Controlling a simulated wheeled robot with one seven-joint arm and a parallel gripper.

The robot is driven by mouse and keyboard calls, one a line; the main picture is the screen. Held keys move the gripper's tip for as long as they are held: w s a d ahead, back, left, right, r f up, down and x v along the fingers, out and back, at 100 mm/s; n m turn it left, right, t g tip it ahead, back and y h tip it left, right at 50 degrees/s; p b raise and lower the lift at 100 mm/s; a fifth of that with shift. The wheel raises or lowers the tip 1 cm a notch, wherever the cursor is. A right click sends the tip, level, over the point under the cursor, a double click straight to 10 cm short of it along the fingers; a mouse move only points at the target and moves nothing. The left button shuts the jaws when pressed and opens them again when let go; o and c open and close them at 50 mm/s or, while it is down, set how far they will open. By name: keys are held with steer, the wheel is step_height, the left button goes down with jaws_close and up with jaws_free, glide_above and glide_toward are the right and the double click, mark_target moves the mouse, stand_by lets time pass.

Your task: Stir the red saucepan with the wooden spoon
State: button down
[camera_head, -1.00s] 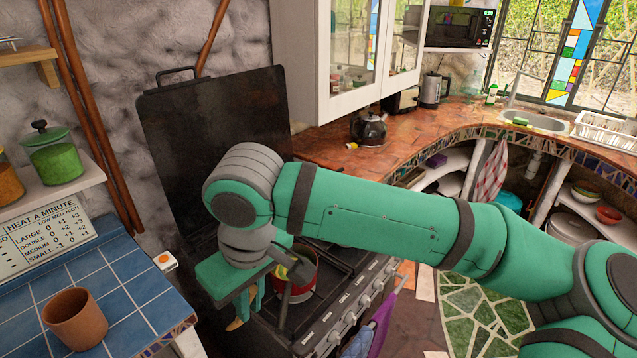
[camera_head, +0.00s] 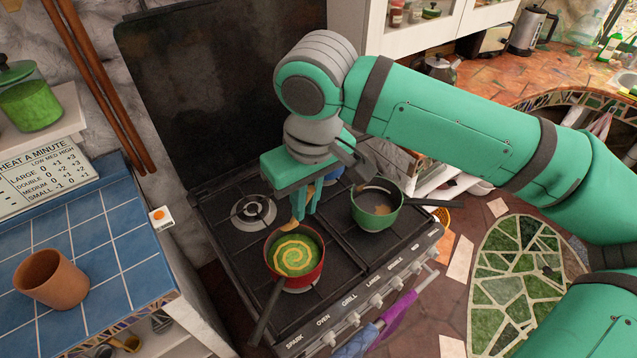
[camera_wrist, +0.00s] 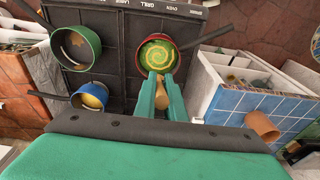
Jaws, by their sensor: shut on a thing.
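The red saucepan (camera_head: 300,284) sits on the front left of the stove, its dark handle pointing toward the viewer. It holds green food with a yellow spiral on top. It also shows in the wrist view (camera_wrist: 143,62). My gripper (camera_head: 303,213) is shut on the wooden spoon (camera_head: 289,226), just behind and above the saucepan. The spoon also shows between the fingers in the wrist view (camera_wrist: 161,98). Its lower end is near the saucepan's far rim; I cannot tell whether it touches. Part of the spoon is hidden by the fingers.
A green saucepan (camera_head: 374,221) stands on the right burner, its handle pointing right. A blue pan (camera_wrist: 90,97) is behind, mostly hidden by my gripper in the head view. The rear left burner (camera_head: 253,211) is empty. A terracotta cup (camera_head: 50,279) stands on the blue-tiled counter (camera_head: 120,270).

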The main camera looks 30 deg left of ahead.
steer(key=shift+w+d+f, duration=0.15)
steer(key=shift+f, duration=0.1)
step_height(320, 180, down, 12)
steer(key=shift+r, duration=0.15)
stand_by(1.2)
stand_by(0.4)
